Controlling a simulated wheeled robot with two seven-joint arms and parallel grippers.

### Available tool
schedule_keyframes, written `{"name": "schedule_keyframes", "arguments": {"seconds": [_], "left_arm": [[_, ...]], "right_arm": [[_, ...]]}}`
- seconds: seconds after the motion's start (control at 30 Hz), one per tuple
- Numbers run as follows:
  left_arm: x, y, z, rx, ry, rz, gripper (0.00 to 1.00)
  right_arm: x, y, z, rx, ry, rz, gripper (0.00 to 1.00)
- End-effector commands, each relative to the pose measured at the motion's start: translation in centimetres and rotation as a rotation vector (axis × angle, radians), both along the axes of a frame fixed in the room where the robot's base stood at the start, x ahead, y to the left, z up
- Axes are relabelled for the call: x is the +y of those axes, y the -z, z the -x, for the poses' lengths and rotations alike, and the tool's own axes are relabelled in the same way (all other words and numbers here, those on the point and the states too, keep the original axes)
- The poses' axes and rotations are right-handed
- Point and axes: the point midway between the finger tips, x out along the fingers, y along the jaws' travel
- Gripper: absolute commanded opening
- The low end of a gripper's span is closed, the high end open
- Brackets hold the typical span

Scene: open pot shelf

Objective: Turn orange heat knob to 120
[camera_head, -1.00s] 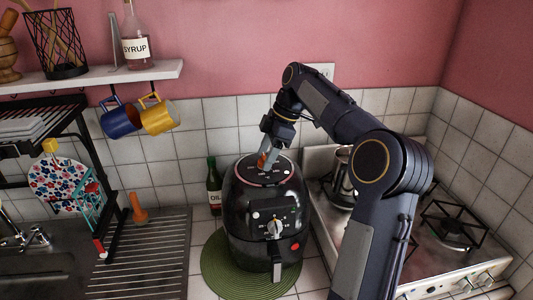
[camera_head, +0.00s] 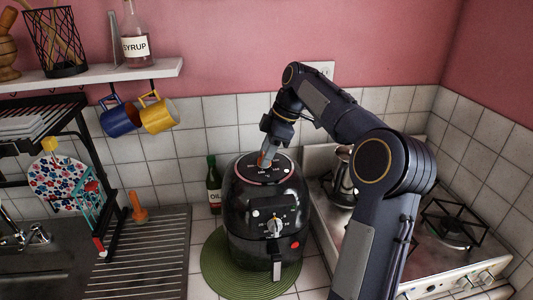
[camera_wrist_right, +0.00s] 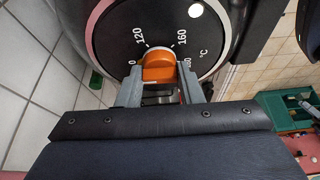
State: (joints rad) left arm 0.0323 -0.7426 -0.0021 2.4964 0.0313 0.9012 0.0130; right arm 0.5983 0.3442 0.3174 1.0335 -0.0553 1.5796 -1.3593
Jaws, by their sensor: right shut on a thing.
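The black air fryer (camera_head: 262,208) stands on a round green mat (camera_head: 215,262). The orange heat knob (camera_wrist_right: 159,68) sits on the fryer's round top dial, which shows numbers including 120 and 160 and a °C mark in the right wrist view. My right gripper (camera_wrist_right: 160,85) is shut on the knob, with one finger on each side of it. In the head view the right gripper (camera_head: 267,157) reaches down onto the fryer's top and mostly hides the knob. The knob's pointer mark cannot be made out. My left gripper is out of view.
A stove (camera_head: 450,265) with a metal kettle (camera_head: 342,180) is at the right. An oil bottle (camera_head: 214,186) stands behind the fryer's left side. A dish rack (camera_head: 80,150) and a ribbed drainboard (camera_head: 150,250) are at the left. A shelf (camera_head: 100,75) with hanging mugs is above.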

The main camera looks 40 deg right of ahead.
Motion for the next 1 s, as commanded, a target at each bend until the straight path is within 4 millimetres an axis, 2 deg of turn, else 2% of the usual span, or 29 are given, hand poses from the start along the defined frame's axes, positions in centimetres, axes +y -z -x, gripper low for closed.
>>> {"name": "schedule_keyframes", "arguments": {"seconds": [0.5, 1.0], "left_arm": [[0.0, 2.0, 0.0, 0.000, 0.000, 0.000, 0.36], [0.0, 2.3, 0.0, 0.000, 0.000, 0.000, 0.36]], "right_arm": [[0.3, 0.0, 0.2, -0.003, 0.418, 0.001, 0.10], [0.5, -0.1, 0.3, -0.002, 0.865, 0.001, 0.10]]}}
